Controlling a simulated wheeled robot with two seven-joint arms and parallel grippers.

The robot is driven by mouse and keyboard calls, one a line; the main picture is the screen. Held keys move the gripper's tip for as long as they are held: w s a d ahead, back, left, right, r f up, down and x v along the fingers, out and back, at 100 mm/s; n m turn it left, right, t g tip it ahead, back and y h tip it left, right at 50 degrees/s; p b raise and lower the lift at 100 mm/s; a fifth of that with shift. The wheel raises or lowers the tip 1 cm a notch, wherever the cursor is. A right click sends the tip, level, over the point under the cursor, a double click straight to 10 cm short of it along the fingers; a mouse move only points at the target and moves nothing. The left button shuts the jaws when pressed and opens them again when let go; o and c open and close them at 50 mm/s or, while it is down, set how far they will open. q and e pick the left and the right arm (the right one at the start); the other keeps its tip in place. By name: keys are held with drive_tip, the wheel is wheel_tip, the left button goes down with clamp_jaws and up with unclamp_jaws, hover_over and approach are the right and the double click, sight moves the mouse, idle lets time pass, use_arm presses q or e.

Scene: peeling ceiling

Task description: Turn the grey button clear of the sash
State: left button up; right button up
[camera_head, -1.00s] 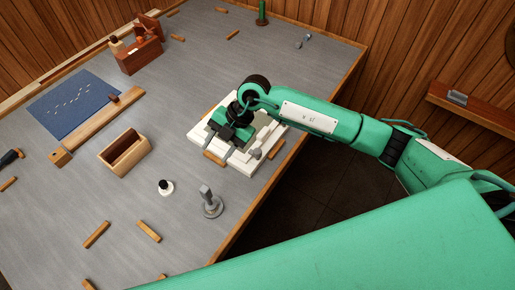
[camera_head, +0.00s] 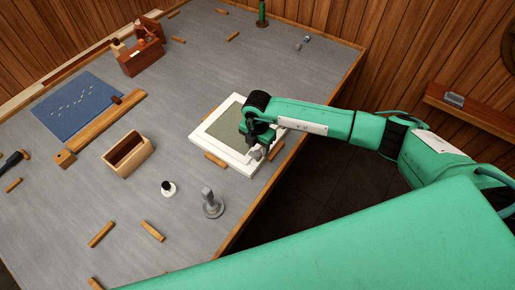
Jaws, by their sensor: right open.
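The sash (camera_head: 205,139) is a white frame around a grey-green panel, lying flat near the table's right edge. The grey button (camera_head: 257,153) is a small grey piece at the sash's front right side, partly hidden by my gripper. My right gripper (camera_head: 254,143) points down just above and beside the button, with its jaws open. I cannot tell whether the fingers touch the button or straddle it. My left gripper is not in view.
Wooden strips (camera_head: 215,160) lie beside the sash. A grey metal post on a round base (camera_head: 212,204), a small white-and-black bottle (camera_head: 168,188) and an open wooden box (camera_head: 128,155) stand to the left.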

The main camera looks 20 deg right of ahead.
sight(257, 153)
drive_tip(key=shift+f, duration=1.65)
drive_tip(key=c, duration=1)
